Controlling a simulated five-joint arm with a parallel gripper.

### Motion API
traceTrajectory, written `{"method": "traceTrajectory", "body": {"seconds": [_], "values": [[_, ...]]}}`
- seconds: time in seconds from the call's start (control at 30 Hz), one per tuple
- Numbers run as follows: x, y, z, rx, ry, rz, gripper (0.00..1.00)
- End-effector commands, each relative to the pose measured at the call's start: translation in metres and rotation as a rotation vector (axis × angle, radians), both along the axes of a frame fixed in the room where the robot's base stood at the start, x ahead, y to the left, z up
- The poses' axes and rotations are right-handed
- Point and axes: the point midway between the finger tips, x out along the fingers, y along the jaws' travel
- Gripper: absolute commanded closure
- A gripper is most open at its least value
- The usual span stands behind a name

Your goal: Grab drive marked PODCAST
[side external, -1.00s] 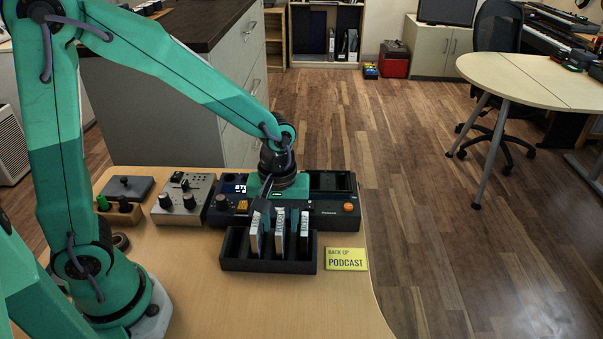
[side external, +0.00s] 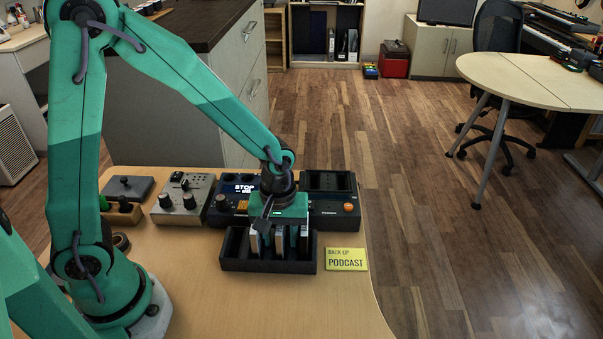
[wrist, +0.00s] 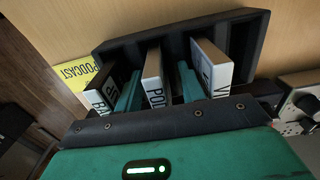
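Three white-labelled drives stand in a dark slotted rack (side external: 268,266), which also shows in the wrist view (wrist: 180,31). In the wrist view, the middle drive (wrist: 153,75) has a label starting "POD". The right drive (wrist: 211,68) starts with "VI"; the left drive (wrist: 100,92) has a label only partly readable. My gripper (wrist: 158,92) is low over the rack, its teal fingers on either side of the middle drive. A gap shows between the drive and the right finger, so the gripper looks open. In the side view my gripper (side external: 280,236) hides the drives' tops.
A yellow card reading "BACK UP PODCAST" (side external: 346,259) lies right of the rack. A grey knob box (side external: 183,201) is at left. The table front is clear.

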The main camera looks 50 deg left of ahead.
Motion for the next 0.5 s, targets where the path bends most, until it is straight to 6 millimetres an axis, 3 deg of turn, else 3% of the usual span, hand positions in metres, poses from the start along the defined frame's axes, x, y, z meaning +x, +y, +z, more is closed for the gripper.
{"method": "traceTrajectory", "body": {"seconds": [0.03, 0.23, 0.5], "values": [[0.0001, -0.0001, 0.0001, 0.000, 0.000, 0.000, 0.61], [0.0001, 0.0000, 0.0002, 0.000, 0.000, 0.000, 1.00], [0.0002, -0.0001, 0.0004, -0.001, -0.001, 0.000, 1.00]]}}
